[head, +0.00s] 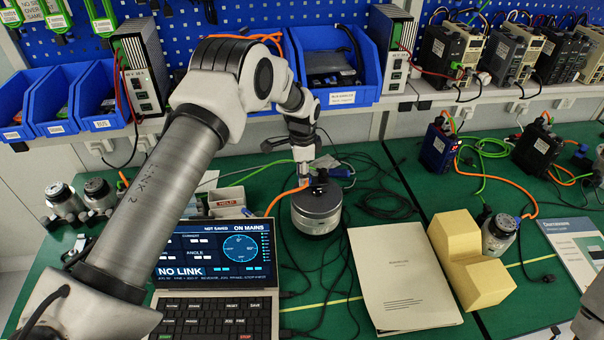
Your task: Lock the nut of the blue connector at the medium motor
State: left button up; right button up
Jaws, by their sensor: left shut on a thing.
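A round grey motor (317,213), which looks like the medium motor, stands on the green bench behind the laptop. My left arm reaches over from the left, and its gripper (308,180) points down at the top of this motor. The gripper is shut on a small part there, apparently the blue connector where an orange cable (288,193) comes in. The fingers cover the connector and its nut, so I cannot see how the nut sits.
An open laptop (218,255) showing "NO LINK" stands in front. A booklet (403,275) and a yellow block (470,258) lie to the right. Smaller motors stand at the left (98,194) and right (498,235). Loose black cables lie around the motor.

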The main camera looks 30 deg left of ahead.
pick_arm(q)
jog(key=shift+s+d+f, duration=0.1)
jog(key=shift+f, duration=0.05)
jog(key=o, duration=1.1)
jog(key=shift+o, duration=0.4)
jog(key=shift+w+d, duration=0.1)
jog(key=shift+w, duration=0.1)
notch_tip(320, 180, up, 12)
